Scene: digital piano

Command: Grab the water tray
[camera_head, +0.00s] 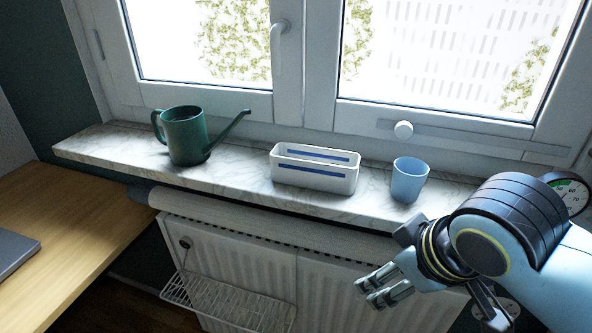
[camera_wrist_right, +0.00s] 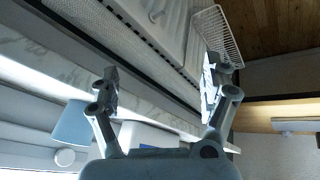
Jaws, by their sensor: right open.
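A white rectangular tray (camera_head: 314,177) with blue strips stands on the marble window sill, between a green watering can (camera_head: 186,136) and a light blue cup (camera_head: 409,180). I take it for the water tray. In the right wrist view, part of the tray (camera_wrist_right: 148,136) shows low in the picture, partly hidden by my gripper. My right gripper (camera_head: 364,293) is open and empty, in front of the radiator, below and to the right of the tray, apart from it. In the wrist view its fingers (camera_wrist_right: 160,85) are spread. My left gripper is not in view.
The sill (camera_head: 240,182) overhangs a white radiator (camera_head: 250,255) with a wire rack (camera_head: 225,302) hanging on it. The cup also shows in the wrist view (camera_wrist_right: 73,124). A wooden desk (camera_head: 80,215) is at the left. A round gauge (camera_head: 570,192) is partly behind my right arm.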

